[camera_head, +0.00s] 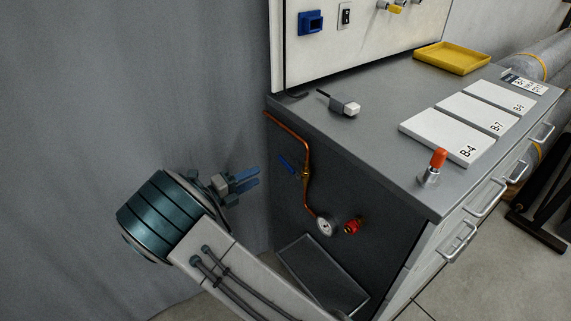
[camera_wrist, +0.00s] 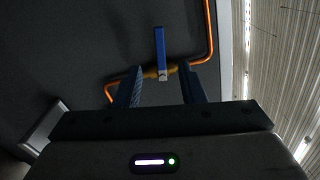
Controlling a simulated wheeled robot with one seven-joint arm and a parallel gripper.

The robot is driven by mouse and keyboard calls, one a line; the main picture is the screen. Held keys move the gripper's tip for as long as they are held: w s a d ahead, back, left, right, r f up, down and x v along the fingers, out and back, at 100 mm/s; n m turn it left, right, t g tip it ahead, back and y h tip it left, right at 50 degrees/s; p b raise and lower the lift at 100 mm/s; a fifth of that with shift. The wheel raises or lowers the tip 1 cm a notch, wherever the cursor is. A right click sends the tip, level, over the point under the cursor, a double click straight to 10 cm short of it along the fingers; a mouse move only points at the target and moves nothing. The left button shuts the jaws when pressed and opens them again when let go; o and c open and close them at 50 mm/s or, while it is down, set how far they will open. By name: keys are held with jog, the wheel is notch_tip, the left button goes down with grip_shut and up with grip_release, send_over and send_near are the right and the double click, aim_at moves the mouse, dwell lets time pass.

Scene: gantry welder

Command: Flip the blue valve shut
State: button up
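The blue valve handle (camera_head: 288,164) sits on a brass fitting (camera_head: 304,175) in the copper pipe on the cabinet's dark side panel. In the head view it slants from upper left down to the fitting. My gripper (camera_head: 257,175) is to the left of the handle, its blue fingers pointing at it across a gap. In the wrist view the fingers (camera_wrist: 161,77) are apart with nothing held. The blue handle (camera_wrist: 159,42) shows ahead, in line with the space between them, with the brass fitting (camera_wrist: 151,73) at its lower end. I see no contact.
A pressure gauge (camera_head: 325,227) and a red knob (camera_head: 352,226) are lower on the panel. A dark tray-like ledge (camera_head: 318,272) is below them. The cabinet top (camera_head: 378,117) holds white plates and an orange-capped item (camera_head: 437,160). A grey curtain (camera_head: 130,90) hangs behind my arm.

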aim_at(283, 163)
jog(key=x, duration=1.2)
jog(key=shift+b, duration=0.3)
grip_shut()
jog(key=shift+a, duration=0.1)
